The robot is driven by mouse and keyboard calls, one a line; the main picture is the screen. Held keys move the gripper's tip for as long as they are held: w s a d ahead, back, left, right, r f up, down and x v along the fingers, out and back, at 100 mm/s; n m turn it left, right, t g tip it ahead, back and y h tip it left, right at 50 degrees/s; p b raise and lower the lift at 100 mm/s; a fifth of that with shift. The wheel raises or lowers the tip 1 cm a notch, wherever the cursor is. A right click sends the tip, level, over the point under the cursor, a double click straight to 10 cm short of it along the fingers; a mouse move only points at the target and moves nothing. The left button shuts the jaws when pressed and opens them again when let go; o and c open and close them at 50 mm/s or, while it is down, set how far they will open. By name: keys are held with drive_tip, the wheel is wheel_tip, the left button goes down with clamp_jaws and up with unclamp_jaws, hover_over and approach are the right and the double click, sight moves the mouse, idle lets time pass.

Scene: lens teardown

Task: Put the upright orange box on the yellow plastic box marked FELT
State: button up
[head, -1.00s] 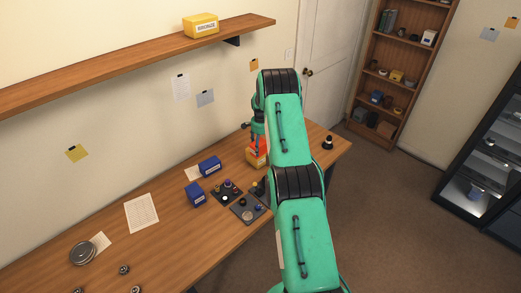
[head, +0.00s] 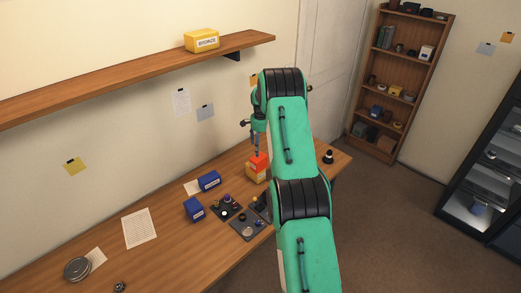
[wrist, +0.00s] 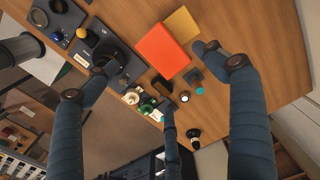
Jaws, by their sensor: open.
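The yellow box's label cannot be read here. In the wrist view the orange box (wrist: 163,52) lies below my fingers, with part of the yellow box (wrist: 184,25) showing past its edge. My gripper (head: 257,152) is just above the orange box, pointing down. Its fingers are spread wide in the wrist view (wrist: 155,60), and I see no finger holding the box. My arm hides part of the table to the right.
Two blue boxes (head: 209,181) (head: 194,209) and dark trays with small parts (head: 226,207) (head: 247,226) stand on the table left of the yellow box. A black and white part (head: 328,157) stands near the table's far right end. A shelf (head: 140,72) holding a yellow BRONZE box (head: 202,40) runs along the wall.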

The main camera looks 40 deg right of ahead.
drive_tip(key=shift+a+r, duration=0.1)
idle(0.5)
drive_tip(key=a+r+n+t, duration=0.1)
drive_tip(key=a+r+n, duration=0.1)
drive_tip(key=a+r, duration=0.7)
drive_tip(key=a+r+n, duration=0.2)
drive_tip(key=a+r, duration=0.4)
drive_tip(key=r, duration=0.5)
drive_tip(key=s+a+r+n+t, duration=0.15)
drive_tip(key=s+a+r, duration=0.25)
drive_tip(key=a+r, duration=0.4)
drive_tip(key=s+a+r+n, duration=0.3)
drive_tip(key=s+a+r, duration=0.2)
drive_tip(key=a+r, duration=0.3)
drive_tip(key=s+a+r+n+t, duration=0.1)
drive_tip(key=s+a+r+n, duration=0.15)
drive_tip(key=s+a, duration=0.55)
drive_tip(key=s+a+r+n+t, duration=0.15)
drive_tip(key=s+a+r, duration=0.25)
drive_tip(key=s+a, duration=0.4)
drive_tip(key=s+a+f+n, duration=0.1)
drive_tip(key=s+a, duration=0.3)
drive_tip(key=s, duration=0.5)
drive_tip(key=s+a+f+n, duration=0.2)
drive_tip(key=s+a+n, duration=0.2)
drive_tip(key=s, duration=0.5)
drive_tip(key=shift+s+a+f+t, duration=0.2)
drive_tip(key=shift+s+a+t, duration=0.05)
drive_tip(key=shift+t, duration=0.05)
drive_tip(key=shift+n, duration=0.25)
